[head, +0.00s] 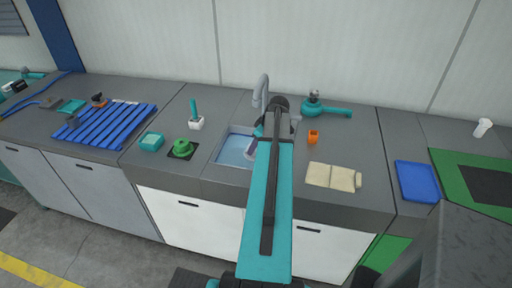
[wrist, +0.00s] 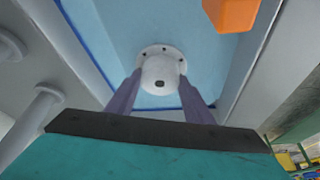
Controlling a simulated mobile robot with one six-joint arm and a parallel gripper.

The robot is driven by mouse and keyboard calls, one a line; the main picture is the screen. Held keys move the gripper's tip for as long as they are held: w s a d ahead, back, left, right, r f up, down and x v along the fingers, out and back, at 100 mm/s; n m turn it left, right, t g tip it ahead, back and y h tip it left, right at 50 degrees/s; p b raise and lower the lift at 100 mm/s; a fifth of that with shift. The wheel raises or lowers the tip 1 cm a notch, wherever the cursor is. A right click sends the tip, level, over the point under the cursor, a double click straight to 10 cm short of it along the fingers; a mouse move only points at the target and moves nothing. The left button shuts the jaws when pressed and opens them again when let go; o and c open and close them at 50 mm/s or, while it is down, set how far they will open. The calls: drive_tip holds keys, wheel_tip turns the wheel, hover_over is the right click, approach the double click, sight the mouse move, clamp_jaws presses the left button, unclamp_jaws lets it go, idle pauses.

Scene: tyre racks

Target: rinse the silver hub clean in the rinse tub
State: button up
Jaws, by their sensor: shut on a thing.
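The silver hub (wrist: 161,72) shows in the wrist view as a pale, domed piece with a dark centre hole and a round flange with small dark holes. My gripper (wrist: 160,88) is shut on it, one finger on each side. The rinse tub (head: 220,150) is a sink set into the grey counter, with light blue inside. In the wrist view the tub's blue inside (wrist: 108,25) lies behind the hub. I cannot tell whether the hub touches the water. In the head view my arm covers the hub and the tub's right part.
A grey tap (head: 262,86) rises behind the tub.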

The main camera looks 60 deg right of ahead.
wheel_tip(320, 180, up, 9)
drive_tip(key=p, duration=0.3)
drive_tip(key=shift+f+p, duration=0.2)
drive_tip(key=shift+p, duration=0.15)
idle(0.7)
drive_tip(key=shift+f, duration=0.15)
idle(1.2)
